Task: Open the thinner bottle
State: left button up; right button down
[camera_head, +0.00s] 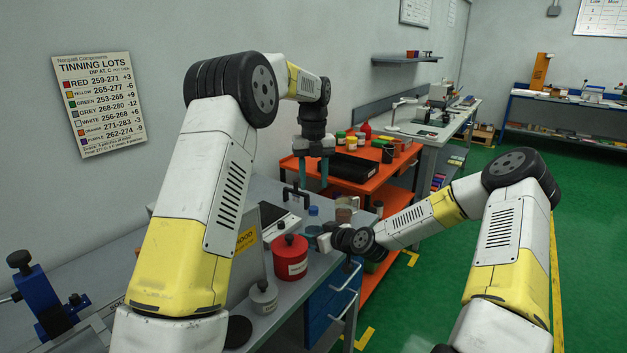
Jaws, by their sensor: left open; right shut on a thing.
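A small bottle with a blue cap (313,211) stands on the grey bench (262,190); I take it to be the thinner bottle, though no label on it is readable. My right gripper (320,242) comes in low from the right and is shut on the bottle's body; its fingertips are small and partly hidden. My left gripper (313,180) points down above the blue cap. Its two teal fingers are apart, with nothing between them and a visible gap to the cap.
A red can (290,258) and a pale jar (264,296) stand left of the bottle. A brown container (343,214) is just right of it. A black clamp-like stand (295,196) is behind. An orange cart (345,185) with jars stands beyond the bench.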

aim_at(313, 207)
pick_arm(q)
jog(key=shift+f, duration=4)
jog(key=shift+c, duration=0.2)
